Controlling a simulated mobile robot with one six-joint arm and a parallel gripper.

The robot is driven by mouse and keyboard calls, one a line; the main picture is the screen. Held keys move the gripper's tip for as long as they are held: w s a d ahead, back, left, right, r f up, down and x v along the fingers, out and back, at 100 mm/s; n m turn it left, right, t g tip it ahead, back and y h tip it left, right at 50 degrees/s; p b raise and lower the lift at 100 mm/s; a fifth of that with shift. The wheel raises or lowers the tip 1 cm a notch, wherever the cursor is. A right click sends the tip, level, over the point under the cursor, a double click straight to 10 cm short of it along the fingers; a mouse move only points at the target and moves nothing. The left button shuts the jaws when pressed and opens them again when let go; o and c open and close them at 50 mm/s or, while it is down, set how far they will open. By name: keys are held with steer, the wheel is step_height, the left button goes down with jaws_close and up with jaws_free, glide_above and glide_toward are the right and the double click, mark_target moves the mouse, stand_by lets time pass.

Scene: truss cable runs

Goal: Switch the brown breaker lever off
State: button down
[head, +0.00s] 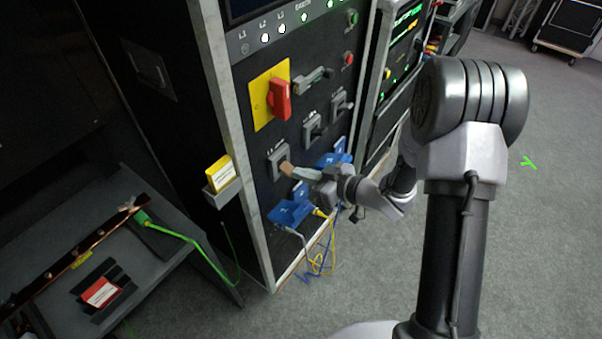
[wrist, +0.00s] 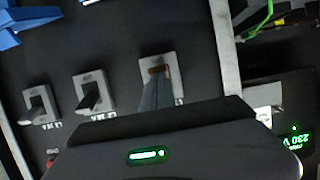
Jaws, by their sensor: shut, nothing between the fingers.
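The brown breaker lever (head: 286,168) is the lowest left of three breakers on the black cabinet panel in the head view. In the wrist view its brown end (wrist: 159,70) shows at the grey breaker plate (wrist: 172,86). My gripper (head: 296,172) is shut and empty, with its tips right at the lever. In the wrist view my gripper (wrist: 153,88) also reaches the plate and covers most of the lever. I cannot tell whether the tips touch it or which way the lever stands.
Two dark-lever breakers (head: 312,129) (head: 340,104) sit up and right. A red rotary switch (head: 279,99) on a yellow plate is above. Blue plugs (head: 290,212) with cables hang below. A yellow card holder (head: 220,175) juts from the cabinet's left edge. Open floor lies right.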

stand_by(0.3)
steer(key=shift+r+p, duration=0.65)
